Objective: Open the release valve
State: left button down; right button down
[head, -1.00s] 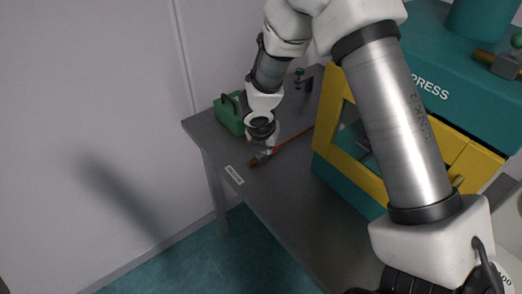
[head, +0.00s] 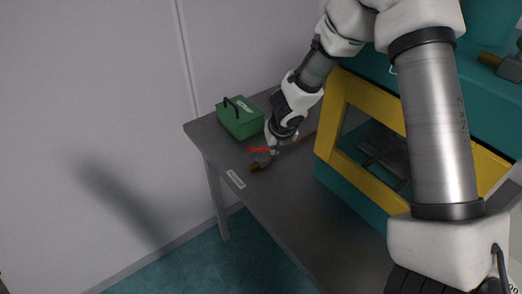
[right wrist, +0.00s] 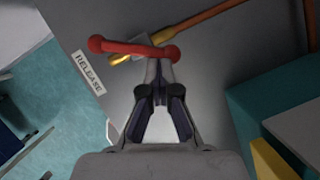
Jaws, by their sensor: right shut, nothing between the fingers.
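The release valve has a red bar handle (head: 258,149) (right wrist: 120,47) with rounded ends and a brass body (head: 262,163) (right wrist: 119,59). It is on the grey table, beside a white label (head: 236,178) that reads RELEASE in the right wrist view (right wrist: 88,73). The handle lies at an angle across the line of the pipe. My right gripper (head: 274,150) (right wrist: 158,65) is shut and empty, its tips close to the handle's right end in the wrist view. I cannot tell whether they touch it. My left gripper is out of view.
A copper-coloured pipe (head: 298,141) (right wrist: 215,20) runs from the valve towards the teal press with a yellow frame (head: 345,166). A green box (head: 240,118) with a black handle stands behind the valve. The table's front strip (head: 283,205) is clear.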

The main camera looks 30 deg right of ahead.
jog(key=shift+w+d+n+y+p, duration=0.15)
jog(key=shift+d+n+y+p, duration=0.25)
jog(key=shift+n, duration=0.6)
jog(key=shift+w, duration=0.1)
jog(key=shift+w+d+p, duration=0.1)
jog(key=shift+d+p, duration=0.05)
jog(key=shift+p, duration=0.2)
jog(key=shift+w, duration=0.15)
jog(key=shift+w+a, duration=0.3)
jog(key=shift+a, duration=0.25)
